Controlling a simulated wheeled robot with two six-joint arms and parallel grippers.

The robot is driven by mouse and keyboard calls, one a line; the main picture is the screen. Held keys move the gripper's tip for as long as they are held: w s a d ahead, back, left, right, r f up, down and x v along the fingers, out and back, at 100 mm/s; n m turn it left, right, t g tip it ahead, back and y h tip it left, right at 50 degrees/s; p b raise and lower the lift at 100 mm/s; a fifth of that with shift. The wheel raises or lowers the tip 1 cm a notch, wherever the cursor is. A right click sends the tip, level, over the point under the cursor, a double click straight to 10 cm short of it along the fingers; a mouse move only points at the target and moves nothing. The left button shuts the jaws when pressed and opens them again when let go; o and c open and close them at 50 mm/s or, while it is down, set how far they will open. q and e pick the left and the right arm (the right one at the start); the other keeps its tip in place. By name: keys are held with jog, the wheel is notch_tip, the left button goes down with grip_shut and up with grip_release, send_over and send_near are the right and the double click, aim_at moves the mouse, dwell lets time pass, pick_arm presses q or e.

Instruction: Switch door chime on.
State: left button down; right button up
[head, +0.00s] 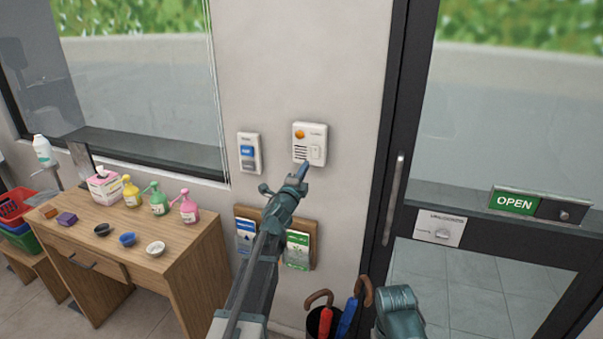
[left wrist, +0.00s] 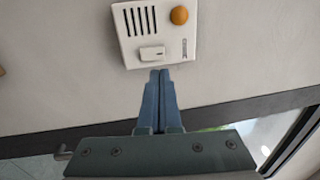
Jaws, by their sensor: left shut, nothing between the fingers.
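The door chime (head: 310,143) is a white wall box with an orange round light, a slotted speaker grille and a small white switch (head: 316,152) at its lower right. In the left wrist view the chime (left wrist: 153,30) appears turned around, with its switch (left wrist: 152,53) just beyond my fingertips. My left gripper (head: 303,168) is shut and empty, its tips just below the chime's lower edge, close to the switch. I cannot tell whether the tips touch the box. Part of my right arm (head: 399,312) shows at the bottom; its gripper fingers are not visible.
A second wall panel (head: 249,153) with blue and grey buttons is left of the chime. A leaflet rack (head: 308,228) hangs below. A glass door with a handle (head: 393,200) is right; an umbrella stand (head: 322,322) is below. A wooden table (head: 185,262) with bottles stands left.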

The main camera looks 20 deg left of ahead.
aim_at(315, 149)
pick_arm(q)
jog(key=w, duration=0.5)
jog(key=w+r+p, duration=0.1)
jog(key=w, duration=0.2)
jog(key=shift+w+d+r, duration=0.1)
jog(key=shift+w+d, duration=0.05)
jog(key=shift+w+r, duration=0.2)
jog(key=shift+w, duration=0.1)
jog(key=shift+s, duration=0.15)
jog(key=shift+s, duration=0.65)
jog(key=s+r+p, duration=0.2)
jog(key=s, duration=1)
jog(key=shift+s+a, duration=0.25)
jog(key=shift+s, duration=0.05)
